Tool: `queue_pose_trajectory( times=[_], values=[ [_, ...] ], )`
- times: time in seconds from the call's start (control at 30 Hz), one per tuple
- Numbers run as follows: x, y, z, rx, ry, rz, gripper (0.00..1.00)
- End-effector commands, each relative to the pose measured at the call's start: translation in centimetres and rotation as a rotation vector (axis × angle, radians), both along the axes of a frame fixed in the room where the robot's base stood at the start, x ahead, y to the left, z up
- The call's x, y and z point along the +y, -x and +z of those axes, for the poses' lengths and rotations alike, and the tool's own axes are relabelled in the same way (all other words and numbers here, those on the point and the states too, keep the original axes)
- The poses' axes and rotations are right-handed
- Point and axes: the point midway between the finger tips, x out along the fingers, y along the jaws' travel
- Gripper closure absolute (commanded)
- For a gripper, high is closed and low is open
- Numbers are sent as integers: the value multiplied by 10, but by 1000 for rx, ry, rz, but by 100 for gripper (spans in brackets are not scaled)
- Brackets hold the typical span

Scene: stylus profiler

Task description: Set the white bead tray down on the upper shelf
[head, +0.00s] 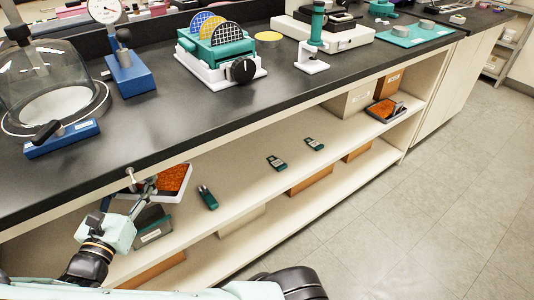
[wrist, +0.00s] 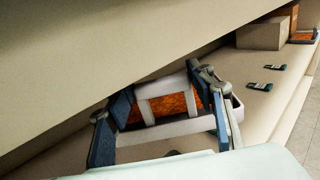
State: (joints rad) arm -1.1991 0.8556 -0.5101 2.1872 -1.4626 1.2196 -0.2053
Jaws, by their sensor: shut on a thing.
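The white bead tray (head: 188,182), filled with orange beads, is under the black countertop, over the left part of the upper shelf (head: 238,180). It also shows in the wrist view (wrist: 160,131), with white bars above the beads. My gripper (head: 150,186) is shut on the tray from its left side in the head view. In the wrist view the fingers (wrist: 168,105) stand at either side of the white bars. My gripper hides part of the tray. I cannot tell whether the tray's underside touches the shelf.
Two more devices (head: 277,163) lie farther right. A dark tray of orange beads (head: 385,110) and boxes are at the far end. The countertop (head: 200,120) overhangs closely.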

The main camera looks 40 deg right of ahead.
Motion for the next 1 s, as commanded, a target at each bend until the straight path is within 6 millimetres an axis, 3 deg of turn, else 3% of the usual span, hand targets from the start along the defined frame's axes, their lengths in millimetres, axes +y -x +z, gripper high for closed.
queue_pose_trajectory(
  times=[0.03, 0.17, 0.3, 0.4, 0.5, 0.7, 1.0],
  values=[
    [29, 0, -4, -1, 5, 60, 100],
    [106, 10, -16, -4, 15, 221, 100],
    [191, 38, -31, -11, 17, 399, 100],
    [241, 62, -40, -14, 14, 508, 100],
    [277, 86, -47, -17, 6, 591, 100],
    [313, 114, -54, -21, -3, 677, 100],
    [315, 111, -59, -22, -3, 687, 100]
  ],
)
